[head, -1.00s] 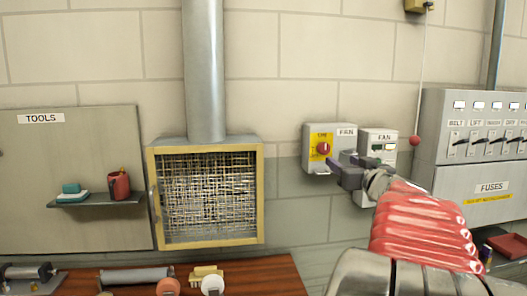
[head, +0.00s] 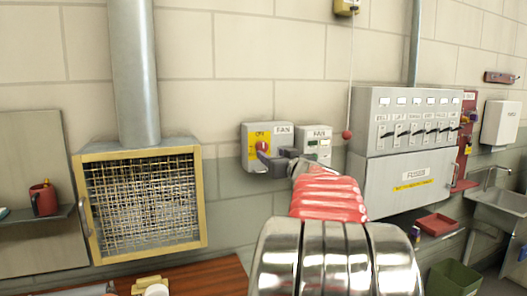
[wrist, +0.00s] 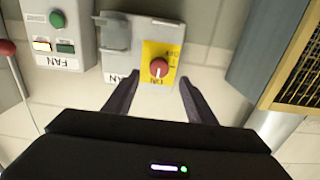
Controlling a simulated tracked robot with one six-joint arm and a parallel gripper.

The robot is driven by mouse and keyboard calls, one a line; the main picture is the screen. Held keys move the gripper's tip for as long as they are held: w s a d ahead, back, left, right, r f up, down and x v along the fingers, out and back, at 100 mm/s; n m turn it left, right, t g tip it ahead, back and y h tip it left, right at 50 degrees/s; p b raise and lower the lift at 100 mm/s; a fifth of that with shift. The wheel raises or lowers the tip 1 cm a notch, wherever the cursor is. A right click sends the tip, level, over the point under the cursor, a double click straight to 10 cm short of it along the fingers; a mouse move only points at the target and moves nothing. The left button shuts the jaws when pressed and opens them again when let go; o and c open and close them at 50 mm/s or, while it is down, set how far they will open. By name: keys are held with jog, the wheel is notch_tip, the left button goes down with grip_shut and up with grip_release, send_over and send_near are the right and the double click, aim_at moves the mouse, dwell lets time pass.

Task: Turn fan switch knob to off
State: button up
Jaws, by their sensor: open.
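The fan switch knob (head: 262,146) is red and round, on a yellow plate on a grey box (head: 250,163) labelled FAN on the wall. In the wrist view, which shows the labels upside down, the knob (wrist: 159,68) has a pale pointer mark. My gripper (head: 262,156) is at the front of the box, just below the knob in the head view. In the wrist view my gripper (wrist: 159,82) is open and empty, with one dark finger on each side of the knob's line. I see no finger touching the knob. The arm hides part of the wall below.
A second FAN box (head: 314,134) with a green button (wrist: 57,18) is beside the switch box. A cord with a red ball (head: 347,134) hangs to its right. A fuse cabinet (head: 405,180) stands further right. A meshed, yellow-framed vent (head: 203,195) is left.

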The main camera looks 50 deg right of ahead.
aim_at(263, 149)
jog(key=x, duration=0.8)
jog(key=shift+c, duration=0.5)
jog(key=shift+a, duration=0.1)
jog(key=c, duration=0.9)
